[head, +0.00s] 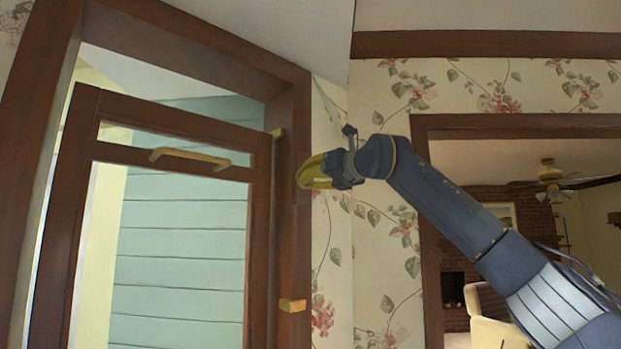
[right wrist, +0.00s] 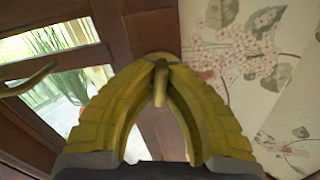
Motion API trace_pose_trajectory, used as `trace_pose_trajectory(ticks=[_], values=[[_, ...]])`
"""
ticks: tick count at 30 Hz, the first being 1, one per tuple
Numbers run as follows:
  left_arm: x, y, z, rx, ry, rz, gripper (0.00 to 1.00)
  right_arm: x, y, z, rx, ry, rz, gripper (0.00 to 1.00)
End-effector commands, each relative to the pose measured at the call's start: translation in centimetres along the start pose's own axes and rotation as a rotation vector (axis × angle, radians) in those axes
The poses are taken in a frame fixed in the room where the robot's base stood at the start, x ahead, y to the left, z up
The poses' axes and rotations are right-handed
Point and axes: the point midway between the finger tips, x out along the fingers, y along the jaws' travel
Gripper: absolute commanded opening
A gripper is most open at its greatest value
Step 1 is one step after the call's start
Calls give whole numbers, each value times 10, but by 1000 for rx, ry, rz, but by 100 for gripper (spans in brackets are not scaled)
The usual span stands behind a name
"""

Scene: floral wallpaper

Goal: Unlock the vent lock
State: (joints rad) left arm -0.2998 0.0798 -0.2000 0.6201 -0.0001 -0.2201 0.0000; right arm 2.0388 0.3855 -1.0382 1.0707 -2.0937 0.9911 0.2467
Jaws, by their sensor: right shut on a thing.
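The brown-framed vent window (head: 150,165) stands at the left of the head view, with a brass bar handle (head: 190,158) across its upper rail. My right gripper (head: 304,172) has yellow fingers and is at the right post of the window frame. In the right wrist view its fingertips (right wrist: 161,66) are closed around a small brass lock lever (right wrist: 161,90), which points down between the fingers. The fingers hide most of the lock's base. In the head view the gripper covers this lever. My left gripper is not in view.
Brass pieces sit on the frame above (head: 278,133) and below (head: 292,305) the gripper. Floral wallpaper (head: 375,250) covers the wall to the right. Beyond it, a brown-trimmed opening (head: 435,123) shows a room with a brick fireplace and ceiling fan.

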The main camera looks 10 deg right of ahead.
Motion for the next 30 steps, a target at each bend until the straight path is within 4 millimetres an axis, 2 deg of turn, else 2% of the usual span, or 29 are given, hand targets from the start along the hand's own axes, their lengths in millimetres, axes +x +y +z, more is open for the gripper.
trace_pose_trajectory(ticks=[12, 30], values=[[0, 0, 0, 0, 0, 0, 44, 0, 0, 0, -258, 0, 0, 0], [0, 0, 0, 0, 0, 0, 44, 0, 0, 0, -340, 0, -1, 0]])
